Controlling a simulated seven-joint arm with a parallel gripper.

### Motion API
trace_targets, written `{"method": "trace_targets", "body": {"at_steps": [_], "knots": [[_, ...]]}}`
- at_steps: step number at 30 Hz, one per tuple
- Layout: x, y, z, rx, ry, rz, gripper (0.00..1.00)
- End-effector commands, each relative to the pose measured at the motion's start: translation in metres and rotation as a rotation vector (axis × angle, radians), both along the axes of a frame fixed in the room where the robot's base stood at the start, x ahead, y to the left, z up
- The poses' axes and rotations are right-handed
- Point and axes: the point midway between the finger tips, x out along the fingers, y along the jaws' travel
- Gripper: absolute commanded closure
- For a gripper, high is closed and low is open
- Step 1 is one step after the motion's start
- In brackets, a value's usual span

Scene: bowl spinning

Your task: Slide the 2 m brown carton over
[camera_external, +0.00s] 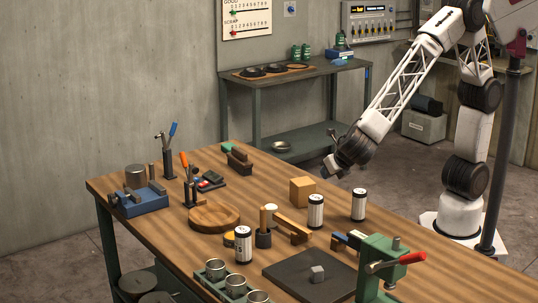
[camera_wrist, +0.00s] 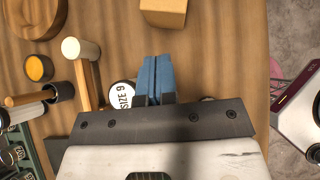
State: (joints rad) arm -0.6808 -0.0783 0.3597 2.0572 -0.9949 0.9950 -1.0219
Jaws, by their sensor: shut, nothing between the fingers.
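The brown carton (camera_external: 302,190) is a small plain box on the wooden table, near its back right edge. In the wrist view the carton (camera_wrist: 163,12) shows at the top edge, partly cut off, ahead of my fingertips. No marking on it can be read. My gripper (camera_external: 331,165) is above the table's back right edge, up and to the right of the carton and apart from it. In the wrist view my gripper's blue fingers (camera_wrist: 156,57) are together with nothing between them.
Bare tabletop lies left of the carton.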

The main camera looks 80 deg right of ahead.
Motion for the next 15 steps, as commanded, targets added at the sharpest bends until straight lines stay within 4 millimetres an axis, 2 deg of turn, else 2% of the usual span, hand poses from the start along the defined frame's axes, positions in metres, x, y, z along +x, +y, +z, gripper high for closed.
{"method": "trace_targets", "body": {"at_steps": [8,15], "knots": [[0.007,-0.008,-0.011,-0.002,0.002,-0.001,1.0],[0.021,-0.022,-0.031,0.0,0.002,-0.003,1.0]]}}
